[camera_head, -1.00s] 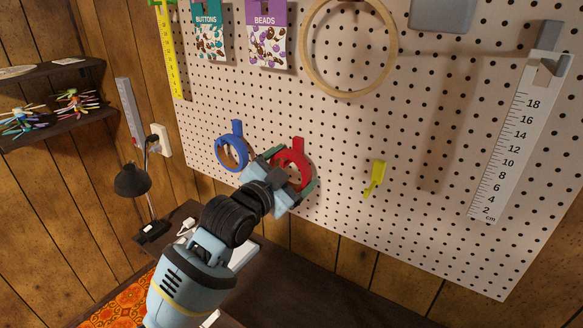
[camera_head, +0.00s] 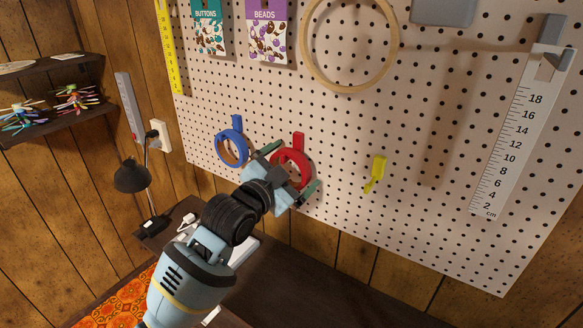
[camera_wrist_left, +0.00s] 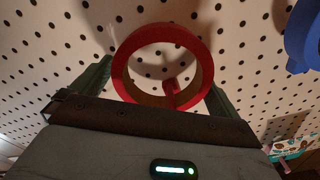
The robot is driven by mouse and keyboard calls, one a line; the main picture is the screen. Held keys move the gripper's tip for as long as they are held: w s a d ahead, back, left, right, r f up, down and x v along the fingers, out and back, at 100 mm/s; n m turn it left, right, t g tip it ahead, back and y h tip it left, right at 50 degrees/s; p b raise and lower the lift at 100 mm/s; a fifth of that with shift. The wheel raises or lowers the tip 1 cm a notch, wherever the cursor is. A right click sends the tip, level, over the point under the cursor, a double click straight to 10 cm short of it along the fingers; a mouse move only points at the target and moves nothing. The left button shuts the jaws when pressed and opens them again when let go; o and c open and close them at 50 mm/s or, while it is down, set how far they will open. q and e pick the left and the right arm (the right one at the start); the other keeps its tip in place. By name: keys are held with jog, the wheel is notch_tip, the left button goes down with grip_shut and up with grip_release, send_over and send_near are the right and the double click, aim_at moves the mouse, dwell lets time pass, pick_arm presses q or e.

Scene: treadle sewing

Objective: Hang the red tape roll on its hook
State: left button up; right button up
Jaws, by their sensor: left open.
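The red tape roll (camera_head: 277,172) is at the pegboard, at the lower end of a red hook (camera_head: 298,141). In the left wrist view the roll (camera_wrist_left: 123,72) is a red ring, and a small red piece of the hook (camera_wrist_left: 171,92) shows inside its opening. My left gripper (camera_head: 289,171) is open, with one finger on each side of the roll. In the left wrist view gaps show between the roll and the fingers of the gripper (camera_wrist_left: 158,88). The gripper partly covers the roll's lower part in the head view. My right gripper is not in view.
A blue roll (camera_head: 222,154) hangs just left on the pegboard (camera_head: 400,130). A yellow hook (camera_head: 378,168) is bare to the right. A wooden hoop (camera_head: 393,55) and a ruler (camera_head: 510,140) hang beyond. A lamp (camera_head: 131,176) stands at left.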

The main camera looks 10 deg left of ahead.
pick_arm(q)
jog(key=v, duration=0.8)
dwell(1.0)
jog(key=s+a+f+n+g+y, duration=0.1)
jog(key=s+f+n+g+y, duration=0.15)
jog(key=s+f, duration=0.55)
jog(key=s+a+f+n+g+y, duration=0.15)
jog(key=s+f+g, duration=0.3)
jog(key=f, duration=0.75)
jog(key=s+a+f+n+g+y, duration=0.1)
jog(key=s+f+n+g, duration=0.2)
jog(key=s, duration=0.5)
jog(key=s+a+f+g, duration=0.2)
jog(key=s+f, duration=0.3)
jog(key=s, duration=0.3)
jog(key=s+a+f+n+g+y, duration=0.1)
jog(key=s+f+n+g, duration=0.15)
jog(key=s, duration=0.55)
jog(key=w+d+f+t+h, duration=0.1)
jog(key=w+f+t, duration=0.2)
jog(key=f, duration=0.2)
jog(key=w+d+f+m+t, duration=0.1)
jog(key=w+f+t, duration=0.2)
jog(key=f+t, duration=0.1)
jog(key=shift+d+f+h, duration=0.25)
jog(key=shift+f+h, duration=0.15)
jog(key=shift+f, duration=0.5)
